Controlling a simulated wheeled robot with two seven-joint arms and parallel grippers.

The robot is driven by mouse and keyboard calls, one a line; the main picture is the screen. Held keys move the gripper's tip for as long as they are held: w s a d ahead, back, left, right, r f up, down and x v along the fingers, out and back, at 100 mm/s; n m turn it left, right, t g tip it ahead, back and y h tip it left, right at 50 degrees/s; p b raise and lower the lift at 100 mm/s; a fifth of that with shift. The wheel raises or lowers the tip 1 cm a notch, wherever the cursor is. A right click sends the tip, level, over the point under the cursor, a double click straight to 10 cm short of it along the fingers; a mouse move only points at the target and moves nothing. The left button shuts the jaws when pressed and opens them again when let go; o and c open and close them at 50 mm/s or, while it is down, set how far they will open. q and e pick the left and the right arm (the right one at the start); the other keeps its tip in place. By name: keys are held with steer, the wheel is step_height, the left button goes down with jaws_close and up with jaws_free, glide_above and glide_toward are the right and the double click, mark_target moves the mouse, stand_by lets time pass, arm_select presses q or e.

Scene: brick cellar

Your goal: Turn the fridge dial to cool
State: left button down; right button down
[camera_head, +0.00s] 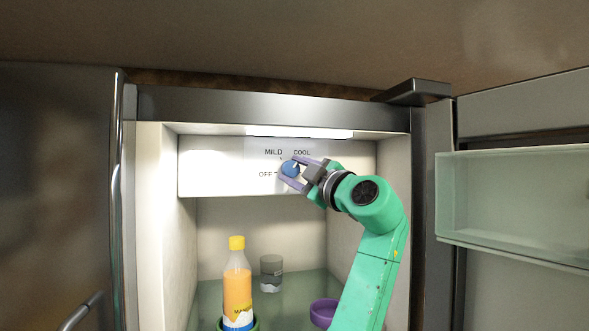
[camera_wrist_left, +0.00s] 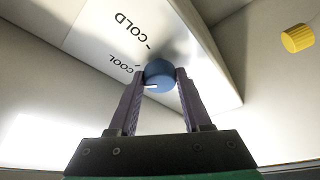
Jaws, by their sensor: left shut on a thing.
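The blue fridge dial (camera_head: 289,169) sits on a white panel (camera_head: 215,167) inside the open fridge, among the labels OFF, MILD and COOL. My left gripper (camera_head: 291,170) is shut on the dial, its two purple fingers on opposite sides. In the left wrist view the dial (camera_wrist_left: 160,74) is between the fingertips (camera_wrist_left: 160,76). Its white mark shows low on the dial's left side, a little below the tick at COOL. COLD is readable there too, but my gripper hides it in the head view. My right gripper is not in view.
Below the panel, an orange bottle with a yellow cap (camera_head: 237,243), a grey jar (camera_head: 271,273) and a purple bowl (camera_head: 323,312) stand on a glass shelf (camera_head: 290,290). The open door with its clear bin (camera_head: 510,207) is at the right.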

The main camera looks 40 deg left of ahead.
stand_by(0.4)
arm_select(q)
steer(key=shift+c, duration=1.7)
jaws_free()
steer(key=shift+d, duration=0.15)
steer(key=b+v, duration=0.1)
steer(key=v, duration=0.1)
steer(key=f+b+v, duration=0.1)
steer(key=b+v, duration=0.1)
steer(key=v, duration=0.1)
steer(key=b, duration=0.4)
glide_toward(293, 174)
steer(key=v, duration=0.5)
steer(key=shift+r, duration=0.4)
